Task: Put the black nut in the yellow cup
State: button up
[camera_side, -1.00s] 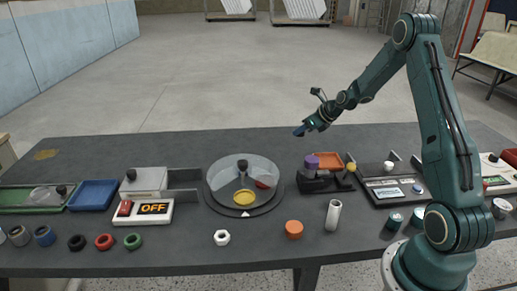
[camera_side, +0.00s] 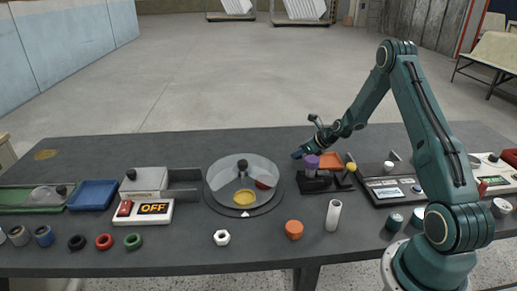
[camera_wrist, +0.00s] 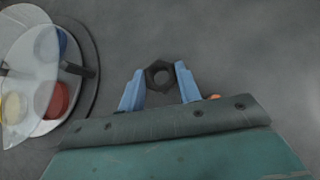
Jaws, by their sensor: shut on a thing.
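My gripper (camera_side: 297,154) is low over the back of the table, behind the turntable's right side. In the wrist view its blue fingers (camera_wrist: 160,74) are shut on a dark hexagonal nut, the black nut (camera_wrist: 160,64). The nut cannot be made out in the side view. The yellow cup (camera_side: 244,197) sits at the front of a round turntable under or beside a clear cover (camera_side: 228,176) with a black knob; in the wrist view the yellow cup (camera_wrist: 12,106) is partly cut off at the left edge.
A red cup (camera_wrist: 51,98) and a blue cup (camera_wrist: 57,42) share the turntable. A purple-topped fixture (camera_side: 312,163) and an orange tray (camera_side: 330,160) stand right of the gripper. Loose nuts, an orange cap (camera_side: 294,229) and a white tube (camera_side: 333,215) stand in front. The back left is clear.

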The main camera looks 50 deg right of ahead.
jog(key=shift+f, duration=1.1)
jog(key=shift+f, duration=0.15)
jog(key=o, duration=0.9)
jog(key=shift+o, duration=0.2)
jog(key=shift+s+r, duration=0.2)
jog(key=shift+r, duration=0.15)
jog(key=v, duration=1.1)
jog(key=shift+s+r, duration=0.15)
jog(key=shift+s, duration=0.05)
